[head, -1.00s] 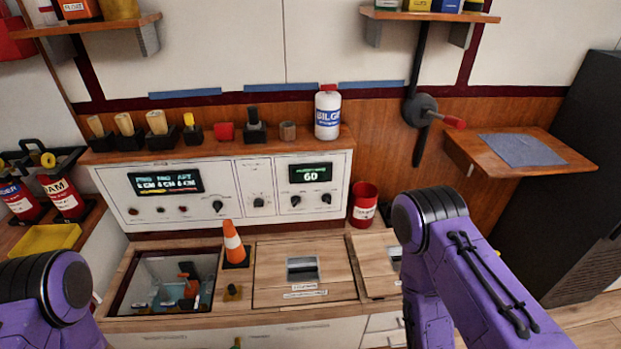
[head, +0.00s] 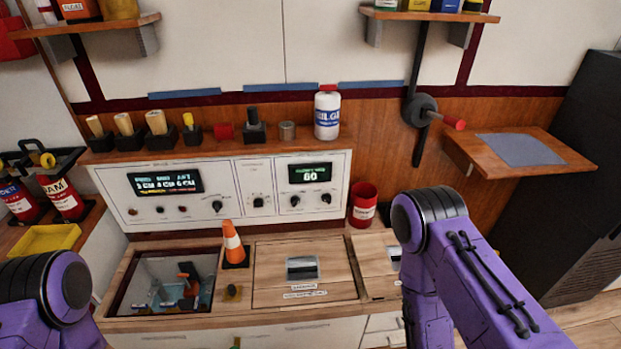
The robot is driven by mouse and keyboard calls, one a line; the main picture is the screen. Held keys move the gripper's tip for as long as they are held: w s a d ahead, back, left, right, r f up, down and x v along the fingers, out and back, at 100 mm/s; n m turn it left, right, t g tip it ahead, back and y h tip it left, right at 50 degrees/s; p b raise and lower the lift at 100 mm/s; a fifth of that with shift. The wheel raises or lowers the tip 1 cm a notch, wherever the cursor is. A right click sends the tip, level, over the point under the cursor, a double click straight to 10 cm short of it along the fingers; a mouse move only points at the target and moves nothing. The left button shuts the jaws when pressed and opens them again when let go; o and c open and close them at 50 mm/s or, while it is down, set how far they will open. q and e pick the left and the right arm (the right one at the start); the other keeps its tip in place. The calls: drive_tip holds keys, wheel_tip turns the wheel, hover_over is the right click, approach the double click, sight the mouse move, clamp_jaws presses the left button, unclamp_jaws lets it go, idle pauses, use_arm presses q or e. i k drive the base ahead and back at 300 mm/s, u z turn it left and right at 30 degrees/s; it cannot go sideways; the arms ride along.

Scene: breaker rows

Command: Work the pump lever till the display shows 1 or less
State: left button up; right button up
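A lever with a red grip (head: 454,123) sticks out to the right from a dark round pump body (head: 422,108) on the wood-panelled wall, right of centre. A white console (head: 150,222) carries two dark displays. The left display (head: 165,181) shows three small values in cm under headings; the digits are too blurred to read surely. The right display (head: 310,173) shows large characters like "60" or "GO". Only upper parts of my two purple arms show, at the lower left and lower right. Both grippers are out of view.
An open well (head: 122,290) in the wooden counter holds an orange object and others. An orange cone (head: 233,243) stands beside it, and a red can (head: 363,204) stands right of the console. A small wooden wall shelf (head: 560,168) juts out below and right of the lever.

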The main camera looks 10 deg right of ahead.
sight(457, 123)
drive_tip(key=k, duration=0.5)
drive_tip(key=z, duration=1.95)
drive_tip(key=i, duration=1.2)
drive_tip(key=u, duration=2.25)
